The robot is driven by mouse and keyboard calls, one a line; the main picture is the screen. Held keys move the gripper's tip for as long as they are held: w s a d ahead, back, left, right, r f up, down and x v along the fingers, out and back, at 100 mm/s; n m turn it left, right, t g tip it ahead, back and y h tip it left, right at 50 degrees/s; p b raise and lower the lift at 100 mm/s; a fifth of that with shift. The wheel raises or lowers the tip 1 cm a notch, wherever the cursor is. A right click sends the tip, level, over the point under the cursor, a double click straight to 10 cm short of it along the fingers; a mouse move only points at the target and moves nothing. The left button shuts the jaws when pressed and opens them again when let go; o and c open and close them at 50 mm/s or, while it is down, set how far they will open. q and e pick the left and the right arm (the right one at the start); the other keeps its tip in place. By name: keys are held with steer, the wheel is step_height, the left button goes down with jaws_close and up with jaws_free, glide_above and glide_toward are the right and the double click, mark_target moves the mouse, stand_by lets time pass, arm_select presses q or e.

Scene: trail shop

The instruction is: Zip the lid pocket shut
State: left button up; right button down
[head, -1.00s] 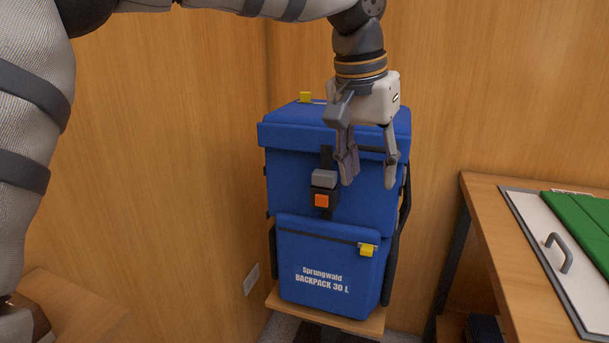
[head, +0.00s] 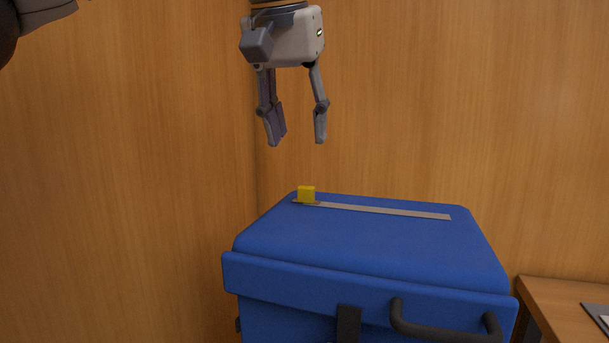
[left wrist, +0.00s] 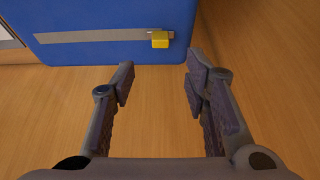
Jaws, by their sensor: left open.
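The blue backpack (head: 370,245) stands upright, its flat lid facing up. A grey zip strip (head: 385,210) runs across the lid near its back edge. The yellow zip pull (head: 306,195) sits at the strip's left end in the head view. In the left wrist view the yellow pull (left wrist: 160,40) is at the right end of the strip (left wrist: 90,35). My left gripper (head: 296,142) is open and empty, pointing down above the yellow pull and apart from it. Its fingers (left wrist: 160,85) frame bare wood in the wrist view. My right gripper is not in view.
Wooden walls (head: 130,180) stand close behind and to the left of the backpack. A black carry handle (head: 440,332) sticks out at the backpack's front. A wooden counter (head: 560,300) is at the lower right. The space above the lid is clear.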

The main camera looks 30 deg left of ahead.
mark_target(306, 186)
arm_select(q)
steer(key=x, duration=0.9)
steer(key=shift+w+f, duration=0.15)
steer(key=shift+f, duration=0.2)
steer(key=shift+c, duration=0.6)
jaws_close()
